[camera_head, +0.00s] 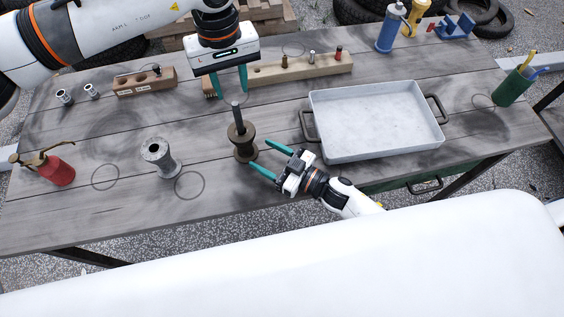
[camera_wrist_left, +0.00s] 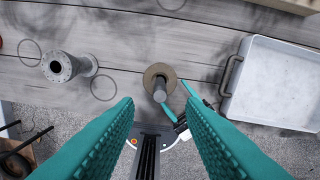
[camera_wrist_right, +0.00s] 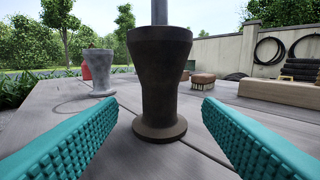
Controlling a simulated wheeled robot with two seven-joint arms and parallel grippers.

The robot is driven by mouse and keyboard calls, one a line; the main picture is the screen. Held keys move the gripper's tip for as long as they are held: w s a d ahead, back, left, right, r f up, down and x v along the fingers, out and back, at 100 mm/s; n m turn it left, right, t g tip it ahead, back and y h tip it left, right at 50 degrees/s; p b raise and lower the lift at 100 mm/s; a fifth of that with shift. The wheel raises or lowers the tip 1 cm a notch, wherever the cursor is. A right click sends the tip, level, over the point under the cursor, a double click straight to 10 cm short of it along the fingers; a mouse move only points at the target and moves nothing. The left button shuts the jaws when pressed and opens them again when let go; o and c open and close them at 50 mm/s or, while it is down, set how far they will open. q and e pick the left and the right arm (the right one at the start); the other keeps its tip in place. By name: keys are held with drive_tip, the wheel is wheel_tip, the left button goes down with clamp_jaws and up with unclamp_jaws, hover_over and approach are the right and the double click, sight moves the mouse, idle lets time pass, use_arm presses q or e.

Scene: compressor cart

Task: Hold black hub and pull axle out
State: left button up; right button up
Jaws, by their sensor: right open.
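The black hub (camera_head: 243,148), dark brown-black and spool-shaped, stands upright on the table. The grey axle (camera_head: 238,114) stands up out of its top. My left gripper (camera_head: 232,95) is above the axle, pointing down; its teal fingers are apart with nothing between them. In the left wrist view the hub (camera_wrist_left: 160,71) and axle (camera_wrist_left: 159,92) lie beyond the gap between the fingers. My right gripper (camera_head: 269,159) is low at the hub's right, open and pointing at it. In the right wrist view the hub (camera_wrist_right: 160,80) stands centred ahead of the open fingers, with the axle (camera_wrist_right: 160,12) above.
A grey hub (camera_head: 160,158) stands to the left, with a red oil can (camera_head: 58,170) farther left. A metal tray (camera_head: 375,151) is to the right. Wooden blocks (camera_head: 300,68) with small parts lie behind. Bare table lies between the two hubs.

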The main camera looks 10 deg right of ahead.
sight(237, 113)
drive_tip(key=x, duration=0.7)
drive_tip(key=shift+s, duration=0.1)
clamp_jaws()
idle(0.5)
use_arm(q)
drive_tip(key=shift+o, duration=0.5)
drive_tip(key=shift+w+r+n, duration=0.2)
drive_tip(key=shift+r+n, duration=0.3)
drive_tip(key=shift+r, duration=0.55)
wheel_tip(237, 113, down, 12)
drive_tip(key=shift+s+r, duration=0.1)
drive_tip(key=shift+r, duration=0.05)
